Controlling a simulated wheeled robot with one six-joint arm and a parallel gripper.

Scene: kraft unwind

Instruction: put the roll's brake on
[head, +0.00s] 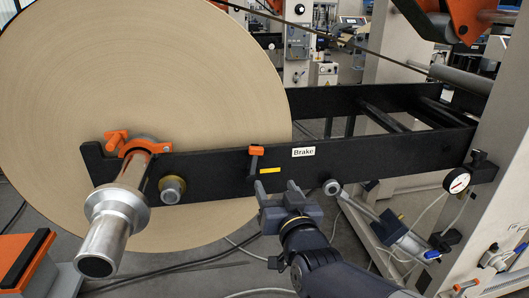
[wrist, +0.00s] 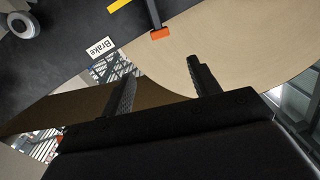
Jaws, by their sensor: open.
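The brake lever (head: 256,152) has an orange grip on a short dark stem and stands roughly upright on the black beam (head: 210,170). A white "Brake" label (head: 303,152) is to its right, and a yellow mark (head: 270,170) lies low beside it. The big kraft roll (head: 140,70) is behind the beam. My gripper (head: 272,186) is open and empty, just below the lever and yellow mark, apart from the lever. In the wrist view, the lever's orange end (wrist: 159,33) shows beyond and between my fingertips (wrist: 161,70). The label (wrist: 100,47) is to its left there.
A metal shaft end (head: 115,225) juts forward at left, with an orange clamp (head: 130,143) above it. A pressure gauge (head: 456,181) and air cylinder (head: 400,235) are further right.

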